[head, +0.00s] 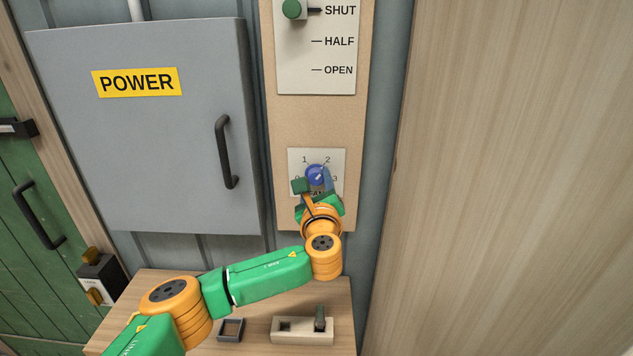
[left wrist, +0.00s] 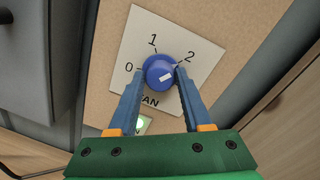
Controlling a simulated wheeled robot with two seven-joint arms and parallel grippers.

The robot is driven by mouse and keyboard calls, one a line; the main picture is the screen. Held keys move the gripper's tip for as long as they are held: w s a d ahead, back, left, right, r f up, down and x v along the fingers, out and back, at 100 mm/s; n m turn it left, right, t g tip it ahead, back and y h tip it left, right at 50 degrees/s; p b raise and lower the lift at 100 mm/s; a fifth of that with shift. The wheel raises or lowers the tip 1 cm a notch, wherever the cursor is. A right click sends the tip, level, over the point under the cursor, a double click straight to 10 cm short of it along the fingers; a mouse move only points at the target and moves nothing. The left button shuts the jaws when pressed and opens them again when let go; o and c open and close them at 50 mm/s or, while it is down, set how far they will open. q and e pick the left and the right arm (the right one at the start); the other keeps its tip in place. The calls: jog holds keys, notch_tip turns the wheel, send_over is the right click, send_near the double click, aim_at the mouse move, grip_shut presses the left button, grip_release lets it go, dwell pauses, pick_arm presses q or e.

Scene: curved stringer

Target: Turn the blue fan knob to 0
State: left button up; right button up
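The blue fan knob (head: 316,175) sits on a white plate (head: 296,157) marked 0, 1, 2 and 3, on the tan panel. It also shows in the left wrist view (left wrist: 157,65). Its white mark is right of centre and slants toward the 2 side. The 3 is hidden behind a finger in the left wrist view. My left gripper (head: 314,184) is at the knob, and in the left wrist view its two blue fingers (left wrist: 159,82) stand on either side of it, open with narrow gaps. I cannot tell whether either touches. My right gripper is not in view.
Above is a green knob (head: 292,9) beside SHUT, HALF and OPEN labels. A grey POWER cabinet (head: 190,60) with a black handle (head: 226,150) stands to the left. Below is a wooden shelf (head: 155,283) with a slotted block (head: 290,336). A wooden wall (head: 510,180) fills the right.

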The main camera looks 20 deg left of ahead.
pick_arm(q)
grip_shut()
